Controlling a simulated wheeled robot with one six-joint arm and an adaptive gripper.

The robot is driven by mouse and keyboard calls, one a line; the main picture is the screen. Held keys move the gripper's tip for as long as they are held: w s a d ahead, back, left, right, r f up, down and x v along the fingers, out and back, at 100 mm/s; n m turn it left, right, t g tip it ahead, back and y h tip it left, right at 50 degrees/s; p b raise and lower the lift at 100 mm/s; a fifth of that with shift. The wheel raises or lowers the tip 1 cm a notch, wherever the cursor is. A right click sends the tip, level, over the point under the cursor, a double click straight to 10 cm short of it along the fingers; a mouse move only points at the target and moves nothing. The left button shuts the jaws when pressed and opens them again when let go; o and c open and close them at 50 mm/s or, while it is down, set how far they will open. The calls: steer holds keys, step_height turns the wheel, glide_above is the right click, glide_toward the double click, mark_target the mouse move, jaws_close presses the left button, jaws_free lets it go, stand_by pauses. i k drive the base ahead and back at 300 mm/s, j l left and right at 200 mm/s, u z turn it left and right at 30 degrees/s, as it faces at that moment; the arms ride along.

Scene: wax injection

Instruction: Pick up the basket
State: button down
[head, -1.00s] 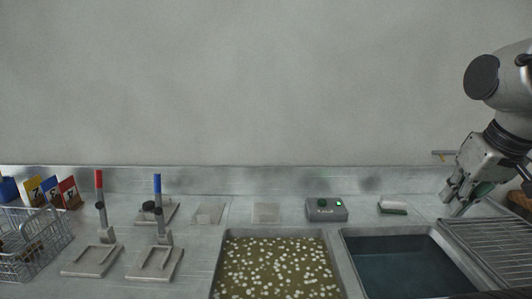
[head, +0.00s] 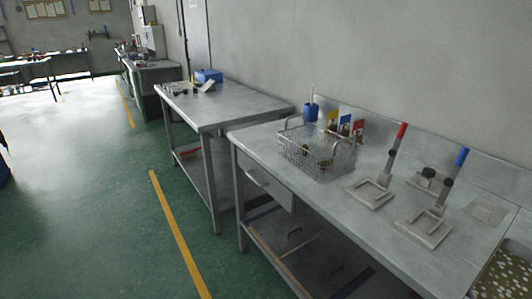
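The basket (head: 327,162) is a wire mesh basket with raised wire handles at its ends. It stands upright on the left part of the metal workbench (head: 264,140), close to the bench's left edge. A few small brownish things lie inside it, too small to tell apart. My gripper is not in this head view, so its state is hidden.
Two stands, with a red handle (head: 401,131) and a blue handle (head: 462,157), are right of the basket. Coloured cards (head: 345,124) and a blue cup (head: 311,112) are behind it. Another metal table (head: 225,104) stands left. Green floor (head: 110,220) is open in front.

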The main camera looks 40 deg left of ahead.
mark_target(334, 155)
steer(key=j+u, duration=1)
steer(key=l+z, duration=0.1)
steer(key=z, duration=1.45)
steer(key=u, duration=1.55)
steer(key=i+j+u, duration=0.15)
steer(key=i+j, duration=0.15)
steer(key=i+j+u, duration=0.1)
steer(key=i, duration=0.4)
steer(key=j, duration=0.1)
